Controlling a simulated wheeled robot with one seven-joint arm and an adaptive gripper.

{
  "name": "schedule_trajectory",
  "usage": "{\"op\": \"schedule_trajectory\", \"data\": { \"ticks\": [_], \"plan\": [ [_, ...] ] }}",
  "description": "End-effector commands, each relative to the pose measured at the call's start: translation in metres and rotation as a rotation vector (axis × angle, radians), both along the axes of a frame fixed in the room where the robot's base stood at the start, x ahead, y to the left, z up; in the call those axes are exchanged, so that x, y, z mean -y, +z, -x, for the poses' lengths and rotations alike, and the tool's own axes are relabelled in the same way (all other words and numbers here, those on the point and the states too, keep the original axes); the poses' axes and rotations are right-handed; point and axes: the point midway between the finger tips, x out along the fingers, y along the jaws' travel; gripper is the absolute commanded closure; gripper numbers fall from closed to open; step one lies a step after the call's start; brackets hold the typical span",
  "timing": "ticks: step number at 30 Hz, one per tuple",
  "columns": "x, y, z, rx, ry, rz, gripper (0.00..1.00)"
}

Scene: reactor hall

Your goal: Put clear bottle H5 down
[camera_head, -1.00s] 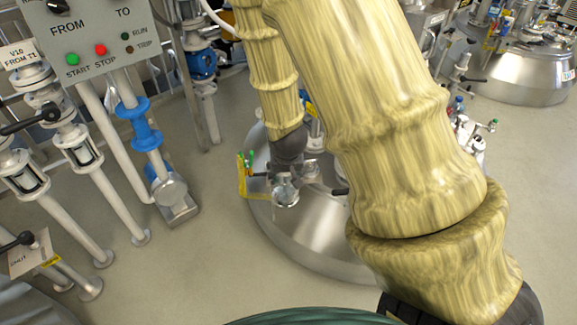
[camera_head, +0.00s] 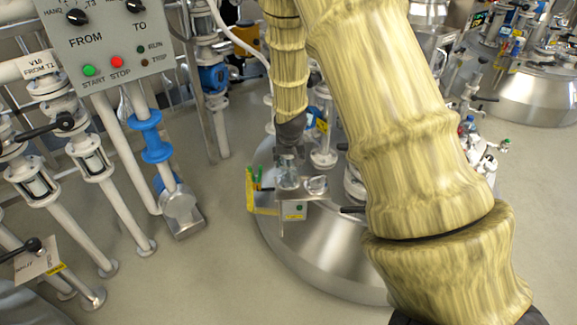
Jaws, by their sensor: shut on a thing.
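My gripper (camera_head: 289,150) is at the end of the tan-sleeved arm, above the shiny domed vessel. It is small and dark in this view, and its fingers are hard to make out. A small clear bottle (camera_head: 288,176) hangs at its fingertips, and the gripper is shut on it. The bottle looks roughly upright. Its label is too small to read. I cannot tell whether the bottle's base touches anything.
A yellow holder with green-topped items (camera_head: 252,192) is left of the bottle. A round clear-topped fitting (camera_head: 316,185) is close at its right. The domed vessel (camera_head: 310,245) lies below. Pipes and a control panel (camera_head: 110,45) stand at the left.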

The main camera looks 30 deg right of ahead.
Motion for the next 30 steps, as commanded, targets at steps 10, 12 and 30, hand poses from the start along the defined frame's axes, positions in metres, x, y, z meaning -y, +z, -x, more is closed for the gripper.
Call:
{"op": "schedule_trajectory", "data": {
  "ticks": [10, 12, 30],
  "plan": [
    [0.000, -0.032, 0.000, 0.001, 0.001, 0.001, 0.92],
    [0.000, -0.032, 0.000, 0.001, 0.000, 0.000, 0.92],
    [0.000, -0.035, 0.001, 0.000, 0.000, 0.000, 0.23]
  ]
}}
